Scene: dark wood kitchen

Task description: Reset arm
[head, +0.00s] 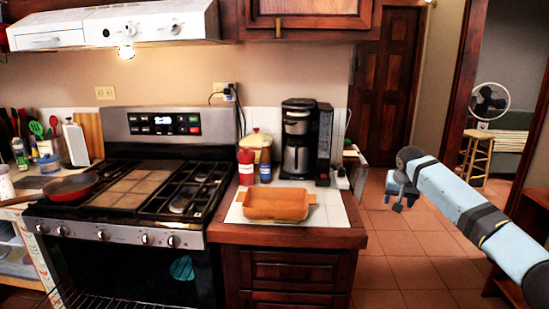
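My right arm comes in from the right edge, light blue with dark bands. Its gripper (398,206) hangs over the open tiled floor, to the right of the counter. The gripper is small and dark here, and I cannot tell whether its fingers are open or shut. It appears apart from the counter and the things on it. I see nothing held in it. My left gripper is not in view.
An orange baking dish (276,205) sits on the white-tiled counter (334,213). Behind it are a coffee maker (298,145) and red extinguisher-like bottle (246,167). The stove (130,190) holds a red pan (70,188). A wooden stool (477,153) stands beyond the doorway.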

